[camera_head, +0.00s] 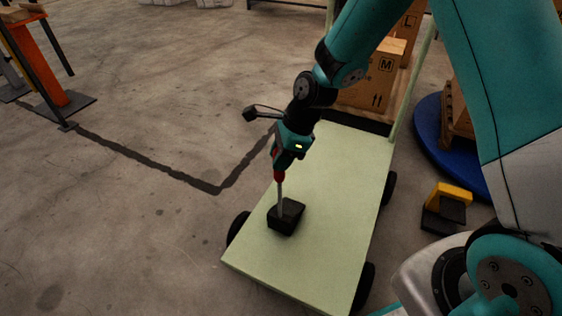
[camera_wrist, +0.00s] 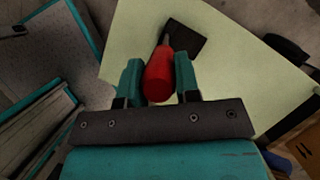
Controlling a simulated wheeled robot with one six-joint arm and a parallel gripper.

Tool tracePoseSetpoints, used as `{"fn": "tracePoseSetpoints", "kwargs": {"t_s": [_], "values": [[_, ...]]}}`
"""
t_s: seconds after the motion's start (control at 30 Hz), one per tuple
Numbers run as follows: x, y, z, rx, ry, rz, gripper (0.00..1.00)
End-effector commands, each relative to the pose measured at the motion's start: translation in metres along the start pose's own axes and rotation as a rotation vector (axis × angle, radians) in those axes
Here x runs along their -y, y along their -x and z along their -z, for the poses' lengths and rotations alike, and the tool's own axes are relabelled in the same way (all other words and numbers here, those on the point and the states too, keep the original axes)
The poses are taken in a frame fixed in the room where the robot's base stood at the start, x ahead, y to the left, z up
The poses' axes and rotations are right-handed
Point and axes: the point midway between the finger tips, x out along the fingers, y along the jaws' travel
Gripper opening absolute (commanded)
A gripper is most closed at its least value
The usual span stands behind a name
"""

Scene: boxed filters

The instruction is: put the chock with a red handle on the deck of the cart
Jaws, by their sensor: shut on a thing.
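The chock (camera_head: 287,216) is a black block with a grey rod and a red handle (camera_head: 279,174). It is at the near part of the pale green deck of the cart (camera_head: 338,178) and looks to be resting on it. My gripper (camera_head: 283,165) is above the chock, shut on the red handle. In the wrist view the red handle (camera_wrist: 159,76) lies between the two teal fingers, with the black block (camera_wrist: 186,45) beyond it over the deck (camera_wrist: 235,62). The chock's underside is hidden, so I cannot fully tell its contact.
Cardboard boxes (camera_head: 380,78) stand at the cart's far end. An orange post (camera_head: 42,62) stands at the far left. The deck around the chock is clear.

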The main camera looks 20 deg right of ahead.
Motion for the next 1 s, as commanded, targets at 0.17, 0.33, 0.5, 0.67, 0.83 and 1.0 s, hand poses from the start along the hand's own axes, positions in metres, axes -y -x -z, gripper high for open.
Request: {"fn": "tracePoseSetpoints", "kwargs": {"t_s": [0.17, 0.33, 0.5, 0.67, 0.83, 1.0], "values": [[0.001, -0.005, 0.002, 0.003, 0.003, 0.005, 0.00], [0.001, -0.006, 0.002, 0.003, 0.003, 0.004, 0.00], [0.001, -0.008, 0.003, 0.001, 0.002, 0.002, 0.49], [0.000, -0.008, 0.003, 0.001, 0.001, 0.002, 0.56], [0.001, -0.007, 0.002, 0.001, 0.002, 0.002, 0.56], [0.001, 0.016, 0.001, 0.001, 0.001, 0.004, 0.56]]}}
